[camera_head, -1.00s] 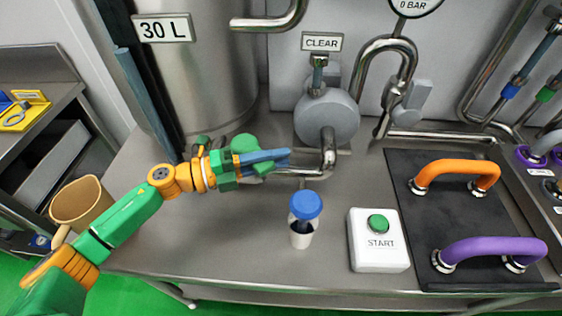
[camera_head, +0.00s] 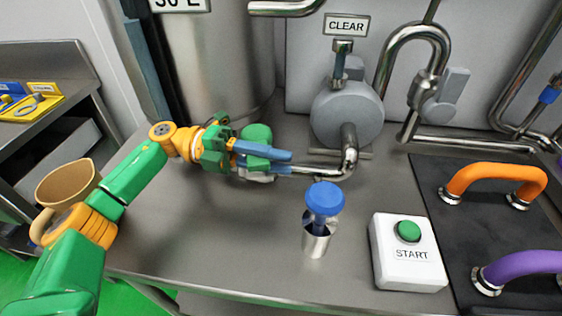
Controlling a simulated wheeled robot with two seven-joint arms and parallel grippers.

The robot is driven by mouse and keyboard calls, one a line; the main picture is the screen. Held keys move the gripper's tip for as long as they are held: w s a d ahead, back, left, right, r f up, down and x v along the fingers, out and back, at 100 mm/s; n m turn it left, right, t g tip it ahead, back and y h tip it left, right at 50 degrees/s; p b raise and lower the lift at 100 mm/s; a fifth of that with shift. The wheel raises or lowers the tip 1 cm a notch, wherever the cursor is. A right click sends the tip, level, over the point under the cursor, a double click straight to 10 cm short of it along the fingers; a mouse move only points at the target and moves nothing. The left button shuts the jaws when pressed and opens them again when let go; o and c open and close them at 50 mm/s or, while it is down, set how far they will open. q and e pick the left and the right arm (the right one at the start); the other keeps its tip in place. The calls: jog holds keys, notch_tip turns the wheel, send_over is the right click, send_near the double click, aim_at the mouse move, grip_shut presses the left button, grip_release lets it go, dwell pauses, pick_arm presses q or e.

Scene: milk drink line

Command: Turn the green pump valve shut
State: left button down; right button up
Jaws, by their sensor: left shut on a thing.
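My left gripper (camera_head: 278,161) reaches in from the left and is shut at the steel pipe left of the round grey pump (camera_head: 347,112). A rounded green part (camera_head: 257,138), which looks like the green pump valve, shows just behind its blue fingers. The fingers lie along the pipe and point right. They hide the grip and most of the valve, so I cannot tell how far it is turned. My right gripper is not in view.
A blue-topped steel fitting (camera_head: 325,200) stands in front of the pump. A white START box (camera_head: 405,258) is to its right. Orange (camera_head: 496,178) and purple (camera_head: 522,268) handles rise from a black mat.

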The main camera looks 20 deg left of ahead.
pick_arm(q)
jog(key=c, duration=0.7)
grip_release()
jog(key=shift+d, duration=0.1)
